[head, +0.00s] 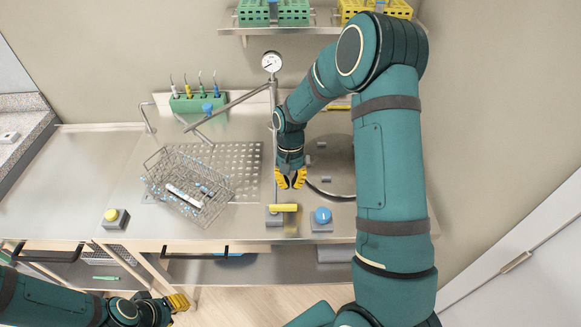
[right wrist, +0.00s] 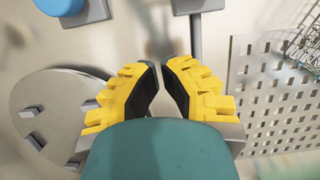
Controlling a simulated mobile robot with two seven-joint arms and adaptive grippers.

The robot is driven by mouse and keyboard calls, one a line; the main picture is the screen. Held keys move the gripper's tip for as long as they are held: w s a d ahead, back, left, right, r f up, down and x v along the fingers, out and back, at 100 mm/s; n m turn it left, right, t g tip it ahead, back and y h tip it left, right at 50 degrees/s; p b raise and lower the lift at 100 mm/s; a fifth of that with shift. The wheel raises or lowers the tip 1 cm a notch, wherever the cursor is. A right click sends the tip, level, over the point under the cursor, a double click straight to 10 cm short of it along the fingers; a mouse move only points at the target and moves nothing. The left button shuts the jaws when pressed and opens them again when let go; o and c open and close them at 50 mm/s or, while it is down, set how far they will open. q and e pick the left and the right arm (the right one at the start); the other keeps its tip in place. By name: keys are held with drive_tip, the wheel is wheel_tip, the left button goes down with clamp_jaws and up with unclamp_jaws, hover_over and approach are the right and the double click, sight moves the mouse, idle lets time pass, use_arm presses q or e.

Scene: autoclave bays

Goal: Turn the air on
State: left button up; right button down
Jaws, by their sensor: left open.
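A yellow bar handle (head: 283,207) sits on a grey block at the bench's front edge. A blue round knob (head: 322,215) on a grey block stands just to its right, and also shows at the top left of the right wrist view (right wrist: 58,4). My right gripper (head: 291,183) points down behind the yellow handle, apart from it. In the right wrist view its fingertips (right wrist: 160,65) are close together with a narrow gap and nothing visible held. My left gripper (head: 180,301) is open, low in front of the bench. No label shows which control is the air.
A yellow button (head: 110,216) on a grey box stands at the front left. A wire basket (head: 208,207) with instruments stands on the perforated plate (head: 247,160). A pressure gauge (head: 271,62) tops a thin post. A green rack (head: 198,103) and a shelf stand behind.

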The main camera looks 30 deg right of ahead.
sight(283, 209)
drive_tip(key=shift+s+a+f, duration=0.2)
drive_tip(key=shift+s+a, duration=0.35)
drive_tip(key=shift+s, duration=0.35)
drive_tip(key=shift+s+a+f, duration=0.2)
drive_tip(key=shift+s+a, duration=0.35)
drive_tip(key=shift+s, duration=0.35)
